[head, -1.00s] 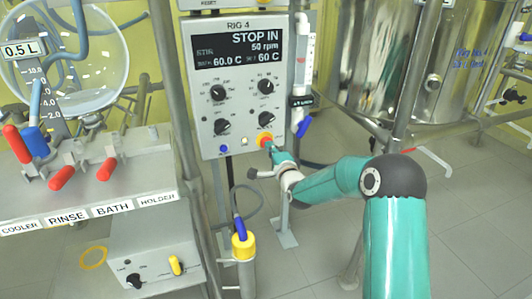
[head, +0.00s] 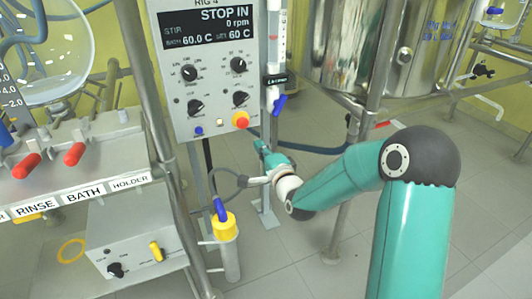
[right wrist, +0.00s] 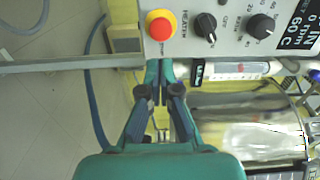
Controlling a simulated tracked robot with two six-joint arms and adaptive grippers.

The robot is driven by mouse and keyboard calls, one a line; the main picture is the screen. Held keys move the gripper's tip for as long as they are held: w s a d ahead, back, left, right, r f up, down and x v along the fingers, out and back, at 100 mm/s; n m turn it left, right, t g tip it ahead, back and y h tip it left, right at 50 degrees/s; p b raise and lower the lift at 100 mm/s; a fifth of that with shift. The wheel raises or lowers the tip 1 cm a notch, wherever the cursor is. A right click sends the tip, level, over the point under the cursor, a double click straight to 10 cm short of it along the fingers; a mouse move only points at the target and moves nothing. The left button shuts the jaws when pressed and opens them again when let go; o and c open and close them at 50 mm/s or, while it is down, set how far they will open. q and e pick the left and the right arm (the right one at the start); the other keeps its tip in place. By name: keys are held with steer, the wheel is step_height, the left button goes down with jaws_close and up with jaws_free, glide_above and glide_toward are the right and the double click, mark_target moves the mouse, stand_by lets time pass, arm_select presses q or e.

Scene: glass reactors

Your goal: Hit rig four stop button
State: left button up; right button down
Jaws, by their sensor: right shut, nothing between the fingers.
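The rig 4 control box (head: 208,103) hangs at the upper middle of the head view. Its display (head: 211,27) reads STOP IN, 0 rpm, bath 60.0 C. The red stop button (head: 240,119) on a yellow base sits at the box's lower right corner. It also shows in the right wrist view (right wrist: 160,26), above the fingertips. My right gripper (head: 260,147) is shut and empty, below and slightly right of the button, with a gap between them. Its closed fingers show in the right wrist view (right wrist: 160,68). My left gripper is out of view.
A bench with red-handled valves (head: 75,153) and labels stands at the left. A yellow-capped cylinder (head: 225,225) stands below the box. A steel vessel (head: 372,50) on metal legs is behind my right arm. Open floor lies at the lower right.

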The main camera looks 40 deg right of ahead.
steer(key=v, duration=0.2)
steer(key=shift+s+a, duration=0.1)
steer(key=shift+s, duration=0.2)
steer(key=shift+f, duration=0.1)
stand_by(0.7)
